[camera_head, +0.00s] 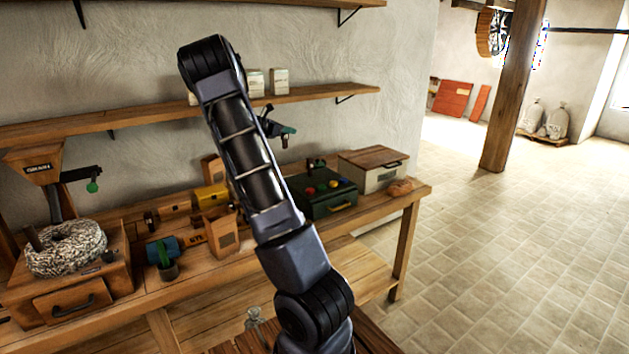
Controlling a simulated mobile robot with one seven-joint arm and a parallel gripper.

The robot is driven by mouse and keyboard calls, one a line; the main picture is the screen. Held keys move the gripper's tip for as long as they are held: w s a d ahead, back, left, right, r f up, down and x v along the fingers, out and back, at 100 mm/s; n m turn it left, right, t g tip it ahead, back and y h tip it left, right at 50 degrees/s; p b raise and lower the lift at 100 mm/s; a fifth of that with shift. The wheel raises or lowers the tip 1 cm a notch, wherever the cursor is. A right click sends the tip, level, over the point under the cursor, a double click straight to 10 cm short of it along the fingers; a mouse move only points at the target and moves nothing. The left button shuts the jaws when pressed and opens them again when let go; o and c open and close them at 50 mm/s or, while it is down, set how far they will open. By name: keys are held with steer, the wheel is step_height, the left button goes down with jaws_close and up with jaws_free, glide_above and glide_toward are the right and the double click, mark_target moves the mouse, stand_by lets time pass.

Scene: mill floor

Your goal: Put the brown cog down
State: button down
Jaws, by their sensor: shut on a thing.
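My gripper (281,129) shows partly behind my raised arm, in front of the wall and just below the upper shelf. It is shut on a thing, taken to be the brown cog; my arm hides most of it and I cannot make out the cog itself. The gripper is above the workbench (200,283), apart from its top. No loose brown cog can be told on the bench.
The bench holds a grain mill (66,250) at left, a blue cylinder (163,249), a yellow box (210,197), a brown container (221,234), a green box (328,205) with coloured pieces, and a lidded pale box (371,176). Tiled floor at right is clear.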

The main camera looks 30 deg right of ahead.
steer(key=s+d+r, duration=0.3)
steer(key=s+d, duration=0.2)
steer(key=s, duration=0.2)
step_height(320, 180, down, 19)
steer(key=shift+a+f, duration=0.1)
stand_by(0.4)
steer(key=shift+f, duration=0.15)
steer(key=c, duration=1.3)
jaws_free()
steer(key=shift+o, duration=0.2)
